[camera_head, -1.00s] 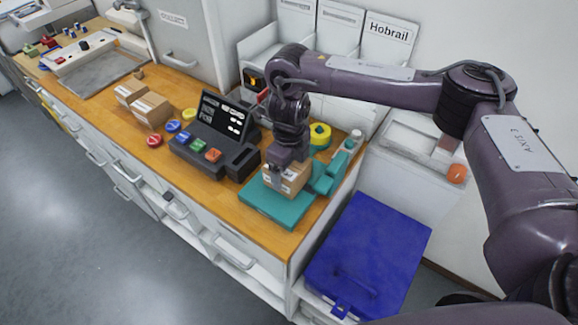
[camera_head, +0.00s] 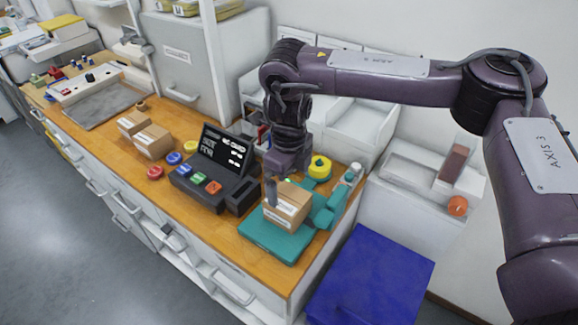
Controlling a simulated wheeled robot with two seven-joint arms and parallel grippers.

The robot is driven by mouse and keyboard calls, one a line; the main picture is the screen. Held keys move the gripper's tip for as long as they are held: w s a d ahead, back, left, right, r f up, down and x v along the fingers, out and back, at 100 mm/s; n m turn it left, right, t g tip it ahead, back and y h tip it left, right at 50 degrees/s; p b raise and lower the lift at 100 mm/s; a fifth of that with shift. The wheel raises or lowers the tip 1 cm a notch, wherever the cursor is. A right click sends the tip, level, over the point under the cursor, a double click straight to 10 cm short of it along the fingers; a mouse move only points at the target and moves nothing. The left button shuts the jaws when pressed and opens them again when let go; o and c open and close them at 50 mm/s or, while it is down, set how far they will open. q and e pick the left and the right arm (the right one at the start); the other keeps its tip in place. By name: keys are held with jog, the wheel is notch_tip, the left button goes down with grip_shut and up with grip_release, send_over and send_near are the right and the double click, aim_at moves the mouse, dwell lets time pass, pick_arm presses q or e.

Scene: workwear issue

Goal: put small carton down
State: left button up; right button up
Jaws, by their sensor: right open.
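The small carton (camera_head: 288,206), a brown box with a white label, sits on the teal plate (camera_head: 262,240) of a bench device near the counter's right end. My right gripper (camera_head: 278,184) is just above and behind the carton's left part, pointing down. Its jaws are open, and one finger shows beside the carton's left side. The other finger is hard to make out. My left gripper is out of view.
A black terminal (camera_head: 222,150) with coloured buttons stands left of the plate. Two more cartons (camera_head: 153,141) lie farther left on the wooden counter. A yellow roll (camera_head: 320,166) is behind the carton. A blue box (camera_head: 372,278) stands right of the counter.

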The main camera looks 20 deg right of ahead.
aim_at(289, 198)
jog(key=shift+r, duration=2.1)
